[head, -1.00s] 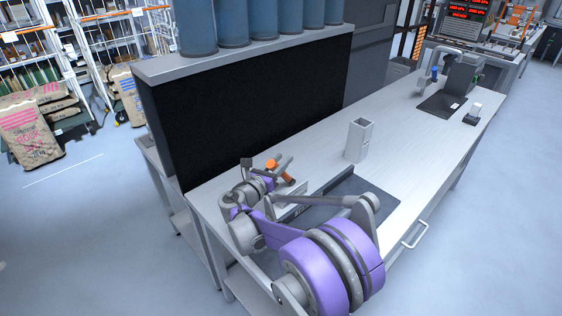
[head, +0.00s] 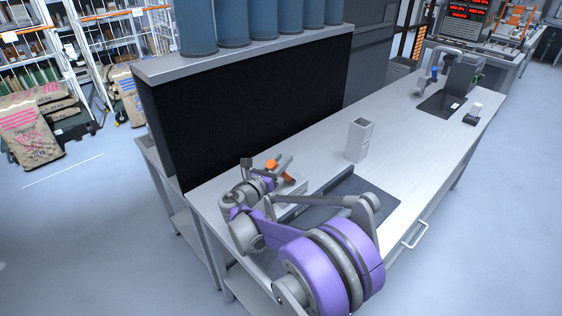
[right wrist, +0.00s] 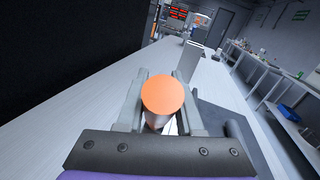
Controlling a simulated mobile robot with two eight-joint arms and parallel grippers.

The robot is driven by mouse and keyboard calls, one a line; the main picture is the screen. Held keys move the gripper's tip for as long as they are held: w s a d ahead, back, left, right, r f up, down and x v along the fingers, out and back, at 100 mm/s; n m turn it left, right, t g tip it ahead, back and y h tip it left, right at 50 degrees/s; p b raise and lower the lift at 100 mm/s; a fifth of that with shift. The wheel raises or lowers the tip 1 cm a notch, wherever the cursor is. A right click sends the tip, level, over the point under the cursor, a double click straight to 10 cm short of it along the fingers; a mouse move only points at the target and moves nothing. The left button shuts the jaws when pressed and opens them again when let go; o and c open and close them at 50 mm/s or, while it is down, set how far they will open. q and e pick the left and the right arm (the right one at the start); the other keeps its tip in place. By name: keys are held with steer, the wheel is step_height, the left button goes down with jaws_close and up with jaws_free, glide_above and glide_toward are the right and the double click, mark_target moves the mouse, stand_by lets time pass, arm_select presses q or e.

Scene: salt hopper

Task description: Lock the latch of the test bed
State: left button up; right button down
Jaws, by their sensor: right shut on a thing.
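My right gripper (head: 284,166) is at the near left part of the bench, over the near end of a dark flat plate. In the right wrist view my right gripper (right wrist: 161,112) is shut on an orange round-ended knob (right wrist: 166,93), which sits between its two fingers. The orange knob (head: 271,165) also shows in the head view; I take it to be the latch handle. What it joins to is hidden behind my gripper and arm. My left gripper is not in view.
A grey square tube (head: 358,140) stands upright on the bench (head: 408,130) beyond the dark plate (head: 366,190). A black panel (head: 250,105) rises along the bench's left side. A grey apparatus (head: 459,75) stands at the far end. The bench between is mostly clear.

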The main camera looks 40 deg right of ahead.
steer(key=shift+d, duration=0.1)
stand_by(0.3)
steer(key=shift+d+r+g+y+p, duration=0.35)
steer(key=shift+d+y+p, duration=0.2)
steer(key=shift+y, duration=0.15)
steer(key=shift+w+d+r+m+y+p, duration=0.1)
steer(key=shift+d+m+y+p, duration=0.25)
steer(key=shift+d+y, duration=0.4)
steer(key=d+y, duration=0.2)
steer(key=d+f+m+g+y, duration=0.1)
steer(key=d+y, duration=0.3)
steer(key=y, duration=0.1)
steer(key=shift+w+f+g+p, duration=0.25)
steer(key=shift+f+g+p, duration=0.1)
steer(key=shift+p, duration=0.05)
steer(key=d+f+y, duration=0.2)
steer(key=y, duration=0.1)
steer(key=shift+w+f+m+y+p, duration=0.1)
steer(key=shift+f+m+y+p, duration=0.05)
steer(key=shift+m+y+p, duration=0.15)
